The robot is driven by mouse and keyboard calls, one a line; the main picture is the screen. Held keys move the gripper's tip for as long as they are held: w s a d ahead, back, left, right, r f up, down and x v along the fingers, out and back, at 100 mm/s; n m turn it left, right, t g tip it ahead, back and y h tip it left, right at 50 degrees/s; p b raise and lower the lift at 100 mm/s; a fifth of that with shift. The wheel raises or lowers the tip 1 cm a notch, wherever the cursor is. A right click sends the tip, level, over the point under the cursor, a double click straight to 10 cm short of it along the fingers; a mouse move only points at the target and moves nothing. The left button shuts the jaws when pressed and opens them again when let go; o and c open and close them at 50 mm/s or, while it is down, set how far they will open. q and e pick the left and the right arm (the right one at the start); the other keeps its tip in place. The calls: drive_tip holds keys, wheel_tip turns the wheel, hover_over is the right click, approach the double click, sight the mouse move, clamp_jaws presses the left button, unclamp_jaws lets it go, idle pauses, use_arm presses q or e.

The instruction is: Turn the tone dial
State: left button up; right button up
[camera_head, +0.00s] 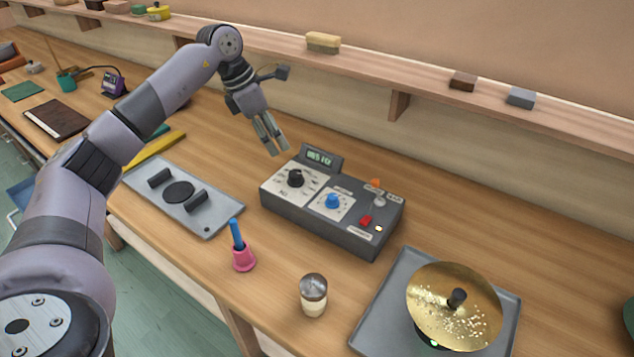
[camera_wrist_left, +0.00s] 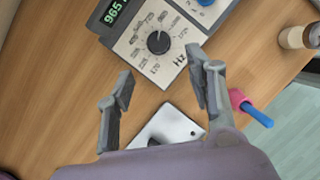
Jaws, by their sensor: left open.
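The grey control box (camera_head: 310,215) stands on the wooden bench. It carries a black dial (camera_head: 295,178) on a white scale plate, a blue dial (camera_head: 333,201) and a small green-lit display (camera_head: 319,158). In the left wrist view the black dial (camera_wrist_left: 159,42) shows within a scale marked Hz, near the display (camera_wrist_left: 114,11), and the blue dial is cut off at the top edge. My left gripper (camera_head: 274,147) is open and empty, above and behind the black dial's end of the box, apart from it. In the wrist view its fingers (camera_wrist_left: 160,72) point toward the dial. My right gripper is not in view.
A grey tray (camera_head: 208,221) with a black disc lies left of the box. A pink-and-blue handled item (camera_head: 241,248), a shaker (camera_head: 313,295) and a brass cymbal (camera_head: 455,330) on a tray are nearer. A wall shelf (camera_head: 420,80) runs behind.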

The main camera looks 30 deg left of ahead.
use_arm(q)
drive_tip(key=s+d+r+n+y+b, duration=0.1)
drive_tip(key=d+r+n+y+b, duration=0.2)
drive_tip(key=n, duration=0.5)
drive_tip(key=s+d+r+n+y+b, duration=0.1)
drive_tip(key=d+r+n+y+b, duration=0.15)
drive_tip(key=d+n+b, duration=0.45)
drive_tip(key=n+p, duration=0.1)
drive_tip(key=n, duration=0.1)
approach(296, 173)
drive_tip(key=shift+t+y, duration=0.25)
drive_tip(key=shift+t, duration=0.05)
drive_tip(key=x, duration=0.3)
drive_tip(key=p+x, duration=0.1)
drive_tip(key=x, duration=0.5)
drive_tip(key=shift+s+d+f, duration=0.1)
drive_tip(key=shift+s+d, duration=0.1)
drive_tip(key=shift+s, duration=0.1)
drive_tip(key=c, duration=1.1)
drive_tip(key=shift+c, duration=0.2)
